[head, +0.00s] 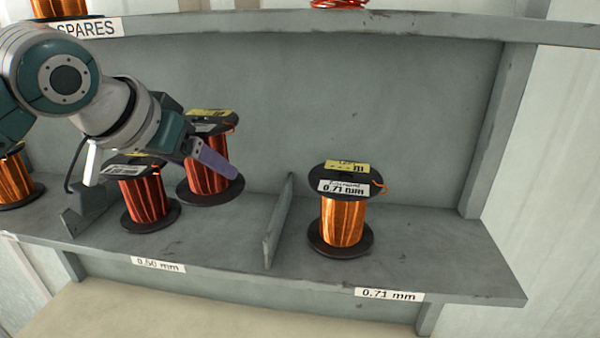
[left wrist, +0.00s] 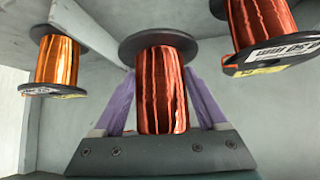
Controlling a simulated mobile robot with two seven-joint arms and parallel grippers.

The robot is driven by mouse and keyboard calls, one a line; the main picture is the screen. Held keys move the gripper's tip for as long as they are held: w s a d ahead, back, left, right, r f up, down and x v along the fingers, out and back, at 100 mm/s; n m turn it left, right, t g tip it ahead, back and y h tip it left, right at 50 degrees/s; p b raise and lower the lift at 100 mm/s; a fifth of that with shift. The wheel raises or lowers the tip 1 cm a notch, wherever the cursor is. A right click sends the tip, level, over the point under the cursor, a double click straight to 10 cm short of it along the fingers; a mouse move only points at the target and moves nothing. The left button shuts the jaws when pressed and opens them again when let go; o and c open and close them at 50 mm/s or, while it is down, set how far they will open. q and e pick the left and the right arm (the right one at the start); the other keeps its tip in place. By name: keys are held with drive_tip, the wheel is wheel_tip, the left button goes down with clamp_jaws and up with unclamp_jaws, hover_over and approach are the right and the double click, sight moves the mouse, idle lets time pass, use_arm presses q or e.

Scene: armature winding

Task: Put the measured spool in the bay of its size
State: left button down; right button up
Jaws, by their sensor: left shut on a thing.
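A red-copper spool (head: 207,176) with black flanges and a yellow label on top stands upright at the back of the 0.50 mm bay (head: 225,225). It also fills the middle of the left wrist view (left wrist: 160,95). My left gripper (head: 212,160) is shut on it, with purple fingers on both sides in the left wrist view. I cannot tell whether its base touches the shelf. The bay labelled 0.71 mm (head: 390,294) holds a gold-copper spool (head: 343,221) with a 0.71 mm label. My right gripper is not in view.
Another red spool (head: 145,197) stands in front and left of the held one, close beside it. A low divider (head: 279,222) separates the two bays. A gold spool (head: 15,182) stands at the far left. The upper shelf (head: 300,24) overhangs, with a SPARES label.

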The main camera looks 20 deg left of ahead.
sight(211, 194)
use_arm(q)
drive_tip(key=shift+w+a, duration=0.1)
drive_tip(key=shift+w, duration=0.45)
wheel_tip(211, 194, down, 6)
drive_tip(key=shift+s+r+p, duration=0.1)
drive_tip(key=shift+r+p, duration=0.15)
drive_tip(key=shift+p, duration=0.15)
drive_tip(key=shift+w+f, duration=0.2)
drive_tip(key=shift+f, duration=0.4)
drive_tip(key=shift+f, duration=0.2)
